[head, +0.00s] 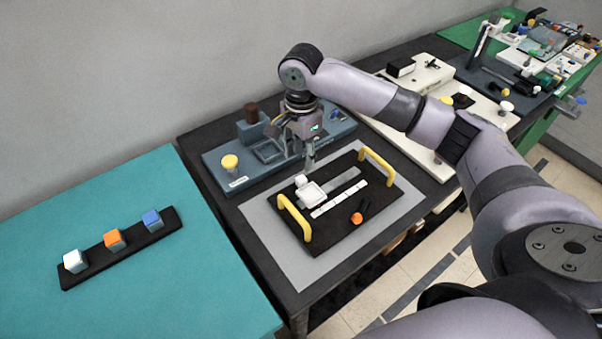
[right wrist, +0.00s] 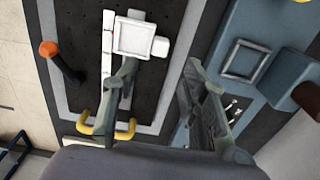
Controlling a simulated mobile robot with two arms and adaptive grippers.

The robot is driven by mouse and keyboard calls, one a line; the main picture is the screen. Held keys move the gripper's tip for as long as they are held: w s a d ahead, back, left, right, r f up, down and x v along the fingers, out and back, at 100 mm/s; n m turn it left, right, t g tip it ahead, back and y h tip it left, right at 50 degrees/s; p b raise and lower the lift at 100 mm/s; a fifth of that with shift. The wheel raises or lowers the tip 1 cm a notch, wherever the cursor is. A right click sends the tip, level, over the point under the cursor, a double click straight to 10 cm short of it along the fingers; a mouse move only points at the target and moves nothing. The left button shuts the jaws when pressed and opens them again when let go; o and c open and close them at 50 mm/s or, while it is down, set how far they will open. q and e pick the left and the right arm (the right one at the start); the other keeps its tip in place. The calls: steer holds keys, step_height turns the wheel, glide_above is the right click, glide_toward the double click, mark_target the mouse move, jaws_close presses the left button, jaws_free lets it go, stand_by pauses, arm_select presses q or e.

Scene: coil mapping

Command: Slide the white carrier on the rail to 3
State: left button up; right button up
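The white carrier (head: 312,195), a square tray with a white block (head: 301,181) on its far side, sits at the left end of the grey rail (head: 345,180) on a black board. It also shows in the right wrist view (right wrist: 133,38). A white marked strip (head: 340,198) runs along the rail; its numbers are too small to read. My right gripper (head: 310,164) is above and just behind the carrier in the head view. In the right wrist view its fingers (right wrist: 162,65) are spread with nothing between them. My left gripper is out of view.
Yellow handles (head: 294,219) (head: 376,166) stand at both ends of the board. An orange-tipped lever (head: 356,218) is on its near side. A blue-grey fixture (head: 235,180) lies behind. A teal table (head: 150,220) with three cubes on a black bar is at left.

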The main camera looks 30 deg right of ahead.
mark_target(301, 178)
step_height(301, 178, down, 6)
steer(key=shift+f, duration=0.95)
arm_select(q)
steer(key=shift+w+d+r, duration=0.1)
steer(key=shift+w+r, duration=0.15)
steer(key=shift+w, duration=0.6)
arm_select(e)
jaws_close()
